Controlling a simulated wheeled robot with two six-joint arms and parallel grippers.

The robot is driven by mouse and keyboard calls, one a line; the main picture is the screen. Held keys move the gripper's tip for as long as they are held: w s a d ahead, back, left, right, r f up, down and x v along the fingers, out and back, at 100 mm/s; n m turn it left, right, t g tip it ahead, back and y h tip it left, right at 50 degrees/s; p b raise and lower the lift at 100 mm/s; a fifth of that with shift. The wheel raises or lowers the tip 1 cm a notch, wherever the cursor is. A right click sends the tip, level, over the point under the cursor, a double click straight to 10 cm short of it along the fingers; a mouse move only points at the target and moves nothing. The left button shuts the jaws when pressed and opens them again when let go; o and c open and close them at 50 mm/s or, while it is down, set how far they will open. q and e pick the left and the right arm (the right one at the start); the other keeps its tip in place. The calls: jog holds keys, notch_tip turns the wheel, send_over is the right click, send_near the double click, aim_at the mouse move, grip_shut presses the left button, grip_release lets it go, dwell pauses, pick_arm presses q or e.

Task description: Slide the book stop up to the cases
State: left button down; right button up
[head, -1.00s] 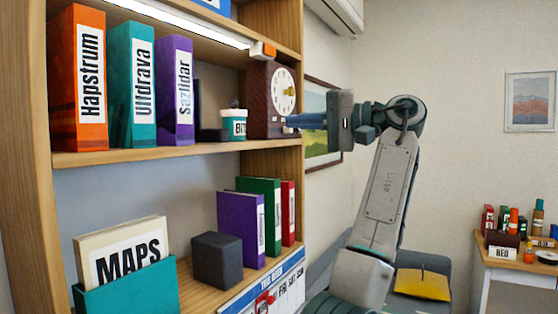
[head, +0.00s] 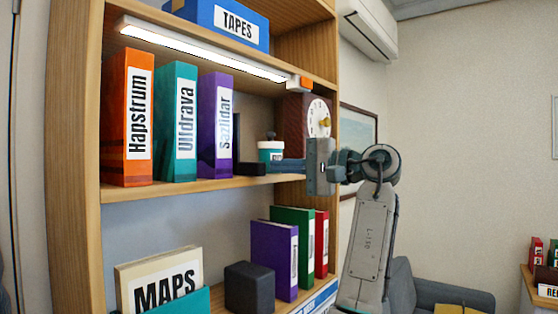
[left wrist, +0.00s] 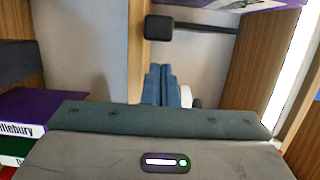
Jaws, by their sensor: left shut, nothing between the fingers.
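The black book stop (head: 251,169) stands on the middle shelf, just right of the purple Sazlidar case (head: 215,125). In the left wrist view the stop (left wrist: 158,28) shows as a black block with a thin bar, a narrow gap short of a purple case (left wrist: 235,4). The teal Uldrava (head: 180,120) and orange Hapstrum (head: 127,115) cases stand upright further left. My left gripper (head: 274,166) is shut and empty, its fingers pointing left at the block. In the left wrist view its fingertips (left wrist: 161,68) show a small gap from the block.
A light bar (head: 210,50) runs under the shelf above. A dark cube (head: 249,287) and several cases (head: 274,262) stand on the shelf below.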

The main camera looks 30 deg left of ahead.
pick_arm(q)
jog(key=shift+s, duration=0.85)
pick_arm(e)
jog(key=shift+s+r, duration=0.2)
jog(key=shift+s, duration=0.2)
jog(key=shift+a, duration=0.15)
